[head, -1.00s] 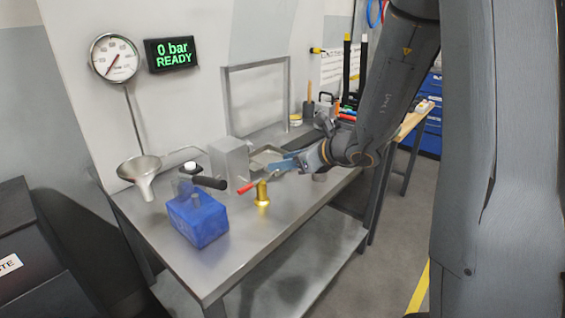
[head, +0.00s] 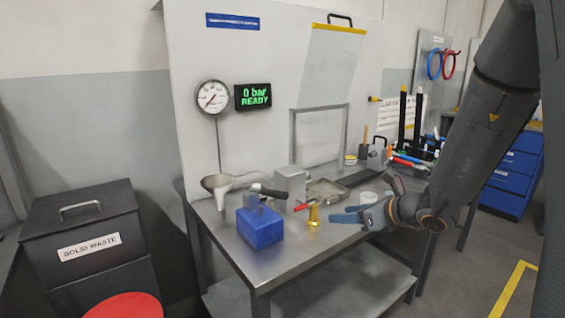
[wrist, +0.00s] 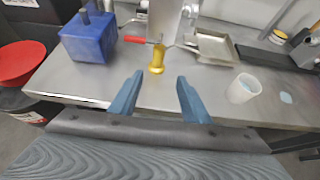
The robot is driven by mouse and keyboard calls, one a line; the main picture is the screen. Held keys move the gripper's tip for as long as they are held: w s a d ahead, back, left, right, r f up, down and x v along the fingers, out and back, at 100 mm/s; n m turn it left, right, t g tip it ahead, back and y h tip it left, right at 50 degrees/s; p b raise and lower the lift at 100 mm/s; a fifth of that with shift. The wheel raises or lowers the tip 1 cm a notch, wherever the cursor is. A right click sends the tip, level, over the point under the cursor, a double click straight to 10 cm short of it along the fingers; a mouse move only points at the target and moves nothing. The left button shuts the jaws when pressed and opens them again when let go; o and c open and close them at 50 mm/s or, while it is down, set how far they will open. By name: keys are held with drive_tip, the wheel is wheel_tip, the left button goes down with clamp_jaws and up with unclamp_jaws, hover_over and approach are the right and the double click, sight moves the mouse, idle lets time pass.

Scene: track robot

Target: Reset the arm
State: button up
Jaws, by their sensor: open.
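My gripper (head: 354,217) is at the front edge of the steel workbench (head: 262,268), at the end of my arm on the right of the head view. In the wrist view its two blue fingers (wrist: 157,97) are spread apart with nothing between them. A brass fitting (wrist: 157,60) stands on the bench just beyond the fingertips, apart from them. It also shows in the head view (head: 313,216), left of my gripper.
A blue block (head: 259,227), a funnel (head: 218,185) and a metal tray (head: 327,190) are on the bench. A white cup (wrist: 243,88) stands right of the fingers. A solid waste bin (head: 88,240) and a red disc (head: 125,306) are at left. The gauge display (head: 260,96) reads 0 bar READY.

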drive_tip(key=s+a+f+n+g, duration=0.2)
drive_tip(key=s+a+n+g, duration=0.15)
drive_tip(key=s+n, duration=0.35)
drive_tip(key=s+a+f+n+g, duration=0.2)
drive_tip(key=s+a+n+g, duration=0.15)
drive_tip(key=s+n, duration=0.45)
drive_tip(key=s+d+f+n+g+h, duration=0.1)
drive_tip(key=s+d+n+g+h, duration=0.1)
drive_tip(key=s+d+n+h, duration=0.5)
drive_tip(key=s+d+n, duration=0.1)
drive_tip(key=s+n, duration=0.4)
drive_tip(key=n, duration=0.1)
drive_tip(key=shift+s+d+f+n+g, duration=0.15)
drive_tip(key=shift+d+f+n+g, duration=0.15)
drive_tip(key=shift+d+f, duration=0.1)
